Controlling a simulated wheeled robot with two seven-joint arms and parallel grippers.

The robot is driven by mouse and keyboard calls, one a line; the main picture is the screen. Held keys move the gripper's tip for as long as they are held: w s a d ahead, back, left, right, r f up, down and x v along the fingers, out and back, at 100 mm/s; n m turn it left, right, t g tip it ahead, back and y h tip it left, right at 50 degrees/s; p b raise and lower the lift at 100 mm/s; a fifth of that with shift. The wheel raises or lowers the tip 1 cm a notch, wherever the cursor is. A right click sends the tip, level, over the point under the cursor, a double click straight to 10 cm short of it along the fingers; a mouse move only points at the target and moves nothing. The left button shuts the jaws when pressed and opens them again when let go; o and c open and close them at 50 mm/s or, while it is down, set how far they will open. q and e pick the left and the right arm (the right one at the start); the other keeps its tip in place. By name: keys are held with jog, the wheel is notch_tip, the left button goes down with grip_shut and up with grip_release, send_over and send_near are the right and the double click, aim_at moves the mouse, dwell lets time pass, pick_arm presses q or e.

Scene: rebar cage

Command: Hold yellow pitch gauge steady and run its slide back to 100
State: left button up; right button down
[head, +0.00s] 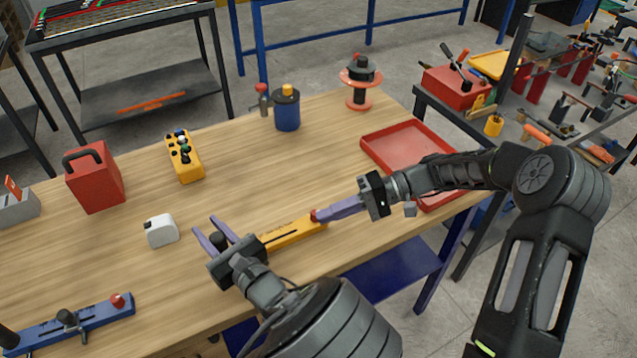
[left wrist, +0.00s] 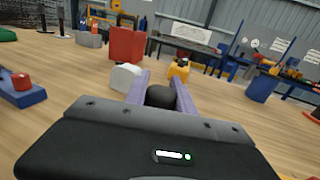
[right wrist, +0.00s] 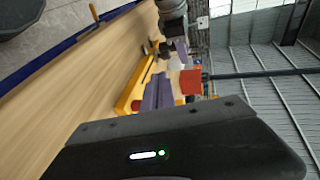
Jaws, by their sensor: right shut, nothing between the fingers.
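The yellow pitch gauge (head: 293,233) lies on the wooden bench, with a dark slot along its top. It also shows in the right wrist view (right wrist: 131,88). Its red knob (head: 315,215) is at the right end. A black round knob (left wrist: 162,97) stands at its left end. My left gripper (head: 205,231) has its fingers on both sides of this black knob and seems closed on it. My right gripper (head: 320,217) is shut and empty, its fingertips right beside the red knob; I cannot tell whether they touch. The scale marks are too small to read.
A white block (head: 161,231) stands left of my left gripper. A blue gauge (head: 75,325) lies at the front left. A red box (head: 95,180), a yellow box (head: 184,160) and a blue can (head: 287,110) stand further back. A red tray (head: 400,140) lies under my right arm.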

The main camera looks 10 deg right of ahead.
pick_arm(q)
jog(key=o, duration=0.5)
jog(key=v, duration=1.2)
jog(key=shift+s+a, duration=0.1)
